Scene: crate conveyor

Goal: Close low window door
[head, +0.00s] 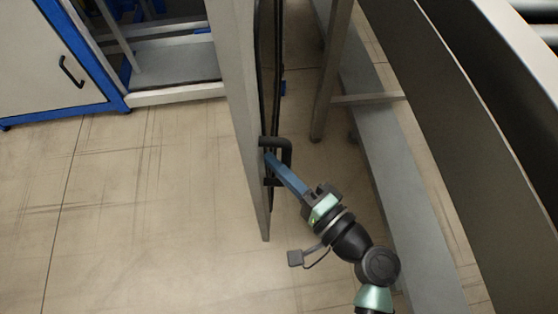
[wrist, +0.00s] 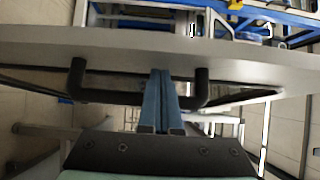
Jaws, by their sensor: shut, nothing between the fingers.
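The window door (head: 243,130) stands open, seen nearly edge-on in the head view, a grey framed panel. Its black U-shaped handle (head: 288,150) is on the right face. In the wrist view the door (wrist: 255,62) crosses the picture as a grey band, with the handle (wrist: 77,78) in front of it. My gripper (head: 269,158) is at the handle, its blue fingers shut with nothing between them. In the wrist view the fingertips (wrist: 160,74) lie between the handle's two posts, close to the door frame. Whether they touch the door cannot be told.
A white and blue cabinet (head: 50,60) with a black handle stands at the upper left, beside an open framed bay (head: 175,65). A conveyor frame (head: 440,130) runs along the right side. The floor (head: 130,200) left of the door is clear.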

